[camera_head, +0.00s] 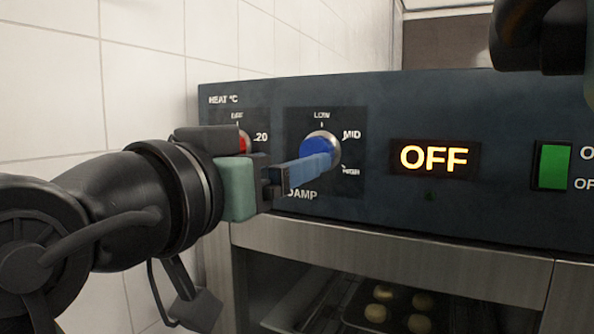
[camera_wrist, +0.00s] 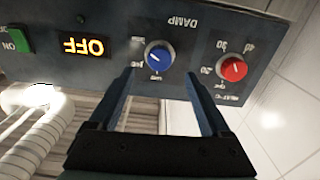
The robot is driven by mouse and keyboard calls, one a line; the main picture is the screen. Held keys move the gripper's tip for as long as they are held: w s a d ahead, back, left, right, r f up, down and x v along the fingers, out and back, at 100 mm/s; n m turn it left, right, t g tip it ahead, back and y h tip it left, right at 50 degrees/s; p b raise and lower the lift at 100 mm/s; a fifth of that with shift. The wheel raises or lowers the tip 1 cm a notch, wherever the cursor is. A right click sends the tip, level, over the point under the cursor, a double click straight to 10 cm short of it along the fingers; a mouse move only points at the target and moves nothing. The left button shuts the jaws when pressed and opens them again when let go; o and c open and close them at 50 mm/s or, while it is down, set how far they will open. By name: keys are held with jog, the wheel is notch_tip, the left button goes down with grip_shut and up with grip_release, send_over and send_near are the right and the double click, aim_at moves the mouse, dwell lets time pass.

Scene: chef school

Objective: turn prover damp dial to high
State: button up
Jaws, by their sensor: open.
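The blue damp dial (camera_head: 316,146) sits on the prover's dark control panel, with LOW above it, MID at upper right and HIGH at lower right. It shows upside down in the wrist view (camera_wrist: 159,56), with a small light mark on its face; I cannot tell exactly which setting it points to. My gripper (camera_head: 322,163) is open in front of the dial, its blue finger overlapping the dial's lower part. In the wrist view, my fingertips (camera_wrist: 158,76) are spread to either side just below the dial in the picture. I cannot tell whether they touch it.
A red heat dial (camera_wrist: 233,69) is close beside the damp dial, partly hidden by my gripper in the head view. An orange OFF display (camera_head: 434,158) and a green switch (camera_head: 552,166) are to the right. A tray of dough balls (camera_head: 385,315) shows below the panel.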

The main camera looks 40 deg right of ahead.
jog(key=shift+b+v, duration=0.5)
jog(key=shift+v, duration=2.2)
